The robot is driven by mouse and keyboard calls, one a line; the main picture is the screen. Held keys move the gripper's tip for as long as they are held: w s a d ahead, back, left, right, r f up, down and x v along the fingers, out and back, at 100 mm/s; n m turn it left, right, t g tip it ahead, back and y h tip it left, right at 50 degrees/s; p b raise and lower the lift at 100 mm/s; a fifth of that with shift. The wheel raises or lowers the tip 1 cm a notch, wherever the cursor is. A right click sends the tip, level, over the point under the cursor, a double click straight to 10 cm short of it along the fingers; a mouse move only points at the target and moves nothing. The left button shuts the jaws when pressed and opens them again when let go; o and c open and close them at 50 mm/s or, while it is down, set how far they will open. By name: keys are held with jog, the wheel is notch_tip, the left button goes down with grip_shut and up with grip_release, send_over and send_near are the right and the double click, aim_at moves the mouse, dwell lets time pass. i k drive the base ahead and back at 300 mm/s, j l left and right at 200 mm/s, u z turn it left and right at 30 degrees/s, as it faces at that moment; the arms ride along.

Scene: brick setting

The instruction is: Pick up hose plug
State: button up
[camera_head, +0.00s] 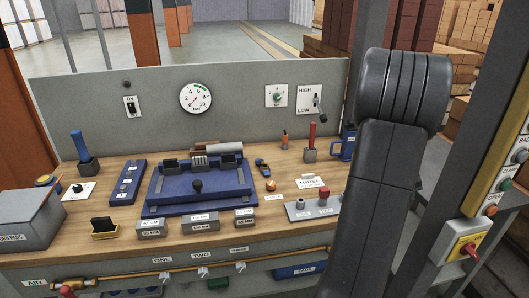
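I cannot tell for certain which thing is the hose plug. A small orange and dark piece (270,186) lies on the wooden bench near its middle. A small blue piece with a brass-coloured part (263,167) lies just behind it. A grey block (312,209) at the front right holds a red-topped piece (323,192) upright. A brass air pipe (135,277) with white taps runs along the bench front, with a red handle at its left end. My gripper is not in view. My dark arm stands large at the right and hides the bench's right end.
A blue fixture (160,209) with a black knob fills the bench middle, with grey labelled blocks in front. A grey box (24,222) stands at the left. The back panel (228,98) carries a gauge and switches. A control post with a red switch (466,247) stands at the right.

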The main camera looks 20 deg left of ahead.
aim_at(259, 161)
jog(key=i+u, duration=0.75)
jog(key=u, duration=0.85)
